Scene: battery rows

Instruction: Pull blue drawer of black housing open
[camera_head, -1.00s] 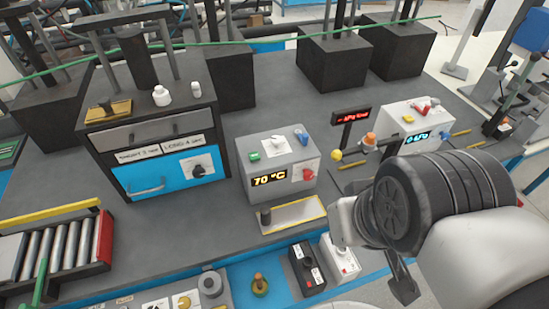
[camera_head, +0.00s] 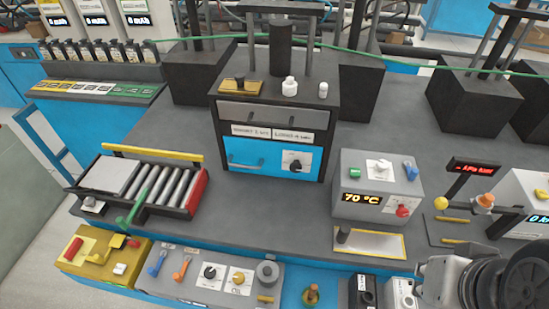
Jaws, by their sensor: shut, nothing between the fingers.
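The black housing (camera_head: 219,128) stands on the grey bench near the middle of the head view. Its blue drawer (camera_head: 268,156) is in the lower front and looks flush with the housing, shut. A bar handle (camera_head: 245,163) is on the left of the blue front, and a black knob on a white plate (camera_head: 296,161) is on the right. Above the drawer are two white labels and a grey front (camera_head: 272,114). Part of my arm shows at the lower right, well away from the drawer. My gripper's fingers are not visible.
A roller conveyor (camera_head: 165,190) with a red end stands left of the housing. A grey 70 °C box (camera_head: 375,178) is to the right. Control panels (camera_head: 205,275) line the front edge. Bench in front of the drawer is clear. A green cable (camera_head: 400,63) crosses behind.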

